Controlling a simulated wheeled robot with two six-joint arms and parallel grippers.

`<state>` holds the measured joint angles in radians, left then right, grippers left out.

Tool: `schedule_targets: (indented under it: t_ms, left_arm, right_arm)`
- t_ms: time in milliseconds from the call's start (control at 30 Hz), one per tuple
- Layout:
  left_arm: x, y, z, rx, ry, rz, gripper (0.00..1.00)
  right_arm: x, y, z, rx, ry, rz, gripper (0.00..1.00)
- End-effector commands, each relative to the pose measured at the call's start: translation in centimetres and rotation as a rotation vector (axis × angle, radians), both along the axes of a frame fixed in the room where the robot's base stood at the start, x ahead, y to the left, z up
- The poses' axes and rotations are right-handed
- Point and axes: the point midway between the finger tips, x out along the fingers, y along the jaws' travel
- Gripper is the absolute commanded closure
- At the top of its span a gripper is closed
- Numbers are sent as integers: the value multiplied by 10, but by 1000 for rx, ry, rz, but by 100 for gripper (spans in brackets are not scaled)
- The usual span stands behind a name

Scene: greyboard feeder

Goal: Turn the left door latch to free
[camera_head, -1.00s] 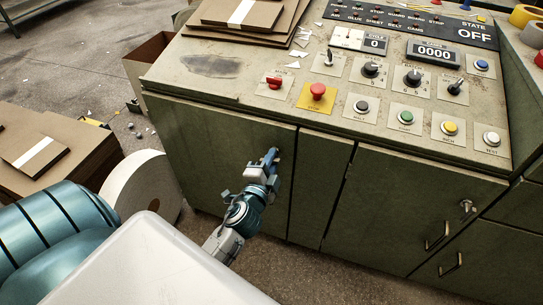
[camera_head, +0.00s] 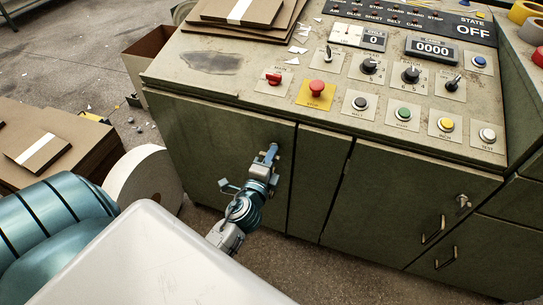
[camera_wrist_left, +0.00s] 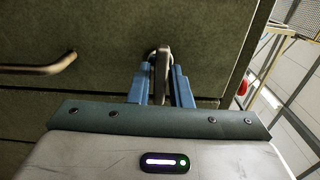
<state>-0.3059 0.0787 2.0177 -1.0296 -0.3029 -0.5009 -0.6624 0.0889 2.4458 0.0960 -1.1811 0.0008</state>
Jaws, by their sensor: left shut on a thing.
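The left door (camera_head: 215,140) of the green cabinet is shut flush in its front. My left gripper (camera_head: 270,152) is at the upper right part of this door and hides most of the latch in the head view. In the left wrist view the latch (camera_wrist_left: 162,72) is a worn grey metal lever on a round base. It stands between the two blue fingers of my left gripper (camera_wrist_left: 161,88), which are shut on it. The lever runs nearly in line with the fingers. My right gripper is not in view.
A bar handle (camera_wrist_left: 40,68) shows left of the latch. The right door (camera_head: 405,205) carries another latch (camera_head: 463,201) and a handle (camera_head: 433,230). The control panel (camera_head: 400,85) is above. A white roll (camera_head: 145,180) and stacked board (camera_head: 50,150) stand at left.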

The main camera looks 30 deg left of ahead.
Motion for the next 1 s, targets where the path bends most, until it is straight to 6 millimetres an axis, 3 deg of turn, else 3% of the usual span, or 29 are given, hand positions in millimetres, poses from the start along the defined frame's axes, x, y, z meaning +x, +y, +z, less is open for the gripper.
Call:
schedule_targets:
  t_ms: [133,167,233,633,1000]
  left_arm:
    - [0,0,-1,0,1,0,100]
    - [0,0,-1,-1,1,0,78]
    - [0,0,-1,-1,1,0,67]
    - [-10,-2,-2,-2,1,0,67]
    - [-74,-18,-5,-4,3,1,67]
  right_arm:
    - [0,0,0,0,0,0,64]
    - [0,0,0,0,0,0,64]
    - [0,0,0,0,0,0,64]
    - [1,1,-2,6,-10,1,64]
    - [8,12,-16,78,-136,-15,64]
